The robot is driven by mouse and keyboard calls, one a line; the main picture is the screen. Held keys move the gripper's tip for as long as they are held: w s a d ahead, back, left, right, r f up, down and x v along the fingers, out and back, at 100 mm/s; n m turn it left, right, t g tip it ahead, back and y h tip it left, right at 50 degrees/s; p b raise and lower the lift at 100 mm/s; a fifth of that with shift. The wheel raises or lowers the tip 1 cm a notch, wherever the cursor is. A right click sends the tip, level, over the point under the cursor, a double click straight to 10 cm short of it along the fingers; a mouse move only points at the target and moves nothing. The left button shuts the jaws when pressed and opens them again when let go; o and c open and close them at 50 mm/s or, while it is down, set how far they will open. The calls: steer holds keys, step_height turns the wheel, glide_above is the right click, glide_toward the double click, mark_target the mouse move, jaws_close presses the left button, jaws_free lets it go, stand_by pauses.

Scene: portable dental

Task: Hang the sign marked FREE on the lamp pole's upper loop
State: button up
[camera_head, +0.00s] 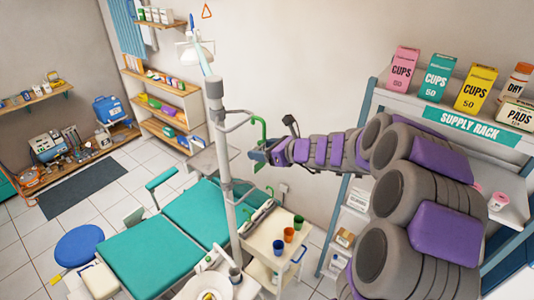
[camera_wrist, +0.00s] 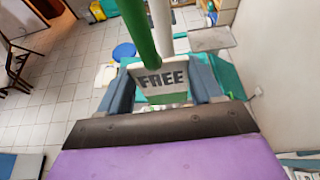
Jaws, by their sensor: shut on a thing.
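The FREE sign (camera_wrist: 160,77) is a pale block with dark letters and a green lower edge. It sits between the jaws of my gripper (camera_wrist: 163,92). In the head view my gripper (camera_head: 262,154) is shut on it, right of the grey lamp pole (camera_head: 220,145). A green hook (camera_head: 260,130) rises above the jaws, its bent top beside the pole's upper loop (camera_head: 236,118). I cannot tell whether hook and loop touch. A green bar (camera_wrist: 137,28) and the pale pole (camera_wrist: 162,28) cross the top of the wrist view. The sign's face is hidden in the head view.
A lower loop (camera_head: 243,186) is on the pole, with a green piece near it. The teal dental chair (camera_head: 155,243) lies left. A cart (camera_head: 275,242) with coloured cups stands below. The supply rack (camera_head: 470,127) stands right, behind my arm.

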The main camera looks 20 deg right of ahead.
steer(key=shift+w+d+f, duration=0.1)
steer(key=shift+w+d, duration=0.05)
steer(key=shift+w, duration=0.4)
steer(key=shift+w+d, duration=0.15)
steer(key=shift+w, duration=0.35)
steer(key=a+b+x, duration=0.1)
steer(key=b+x, duration=0.1)
steer(key=x, duration=0.5)
steer(key=shift+s, duration=0.35)
steer(key=shift+d, duration=0.1)
steer(key=o, duration=0.9)
steer(key=shift+d, duration=0.35)
steer(key=shift+o, duration=1.1)
steer(key=shift+a, duration=0.15)
steer(key=shift+a, duration=0.1)
